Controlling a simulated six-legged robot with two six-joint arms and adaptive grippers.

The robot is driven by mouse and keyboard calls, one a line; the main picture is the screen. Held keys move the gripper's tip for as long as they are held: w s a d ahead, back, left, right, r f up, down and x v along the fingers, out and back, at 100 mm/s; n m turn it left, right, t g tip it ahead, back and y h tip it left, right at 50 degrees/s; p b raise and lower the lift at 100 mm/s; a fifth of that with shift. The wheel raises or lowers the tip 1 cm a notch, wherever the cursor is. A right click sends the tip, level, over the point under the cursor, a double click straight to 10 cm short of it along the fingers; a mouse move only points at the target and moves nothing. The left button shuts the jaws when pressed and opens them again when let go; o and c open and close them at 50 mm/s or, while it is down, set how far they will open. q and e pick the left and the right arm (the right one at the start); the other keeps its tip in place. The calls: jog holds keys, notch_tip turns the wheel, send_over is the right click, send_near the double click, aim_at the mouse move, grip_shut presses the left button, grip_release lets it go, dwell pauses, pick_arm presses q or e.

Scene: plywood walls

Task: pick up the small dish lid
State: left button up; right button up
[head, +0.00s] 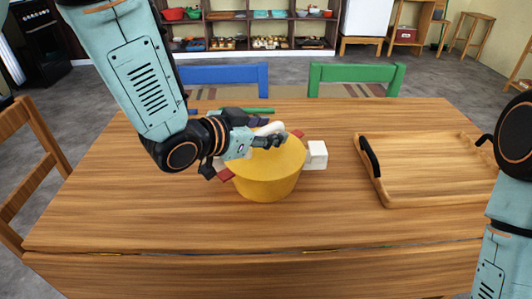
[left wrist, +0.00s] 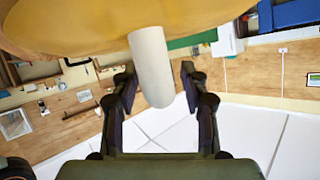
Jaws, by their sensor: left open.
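A round yellow dish or lid (head: 266,180) sits on the wooden table; I cannot tell where lid and dish part. A white knob (head: 270,128) shows at its top, partly hidden by my left gripper (head: 272,140). In the left wrist view the yellow surface (left wrist: 90,25) fills the top, and the white cylindrical knob (left wrist: 151,65) projects from it between my left gripper's (left wrist: 158,85) two fingers. The fingers are open, with gaps on both sides of the knob. My right arm is at the right edge; its gripper is out of view.
A wooden tray (head: 430,198) with black handles lies at the right. A white block (head: 316,155) and red pieces (head: 225,174) are close around the yellow object. Blue (head: 228,74) and green (head: 356,75) chairs stand behind the table. The front tabletop is clear.

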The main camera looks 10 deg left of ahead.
pick_arm(q)
jog(key=shift+w+d+f, duration=0.15)
jog(key=shift+w, duration=0.1)
jog(key=shift+s+r, duration=0.2)
jog(key=shift+s, duration=0.1)
jog(key=shift+w+f, duration=0.15)
jog(key=shift+w, duration=0.15)
jog(key=c, duration=0.5)
jog(key=shift+s, duration=0.2)
jog(key=shift+c, duration=2)
jog(key=shift+w, duration=0.15)
grip_shut()
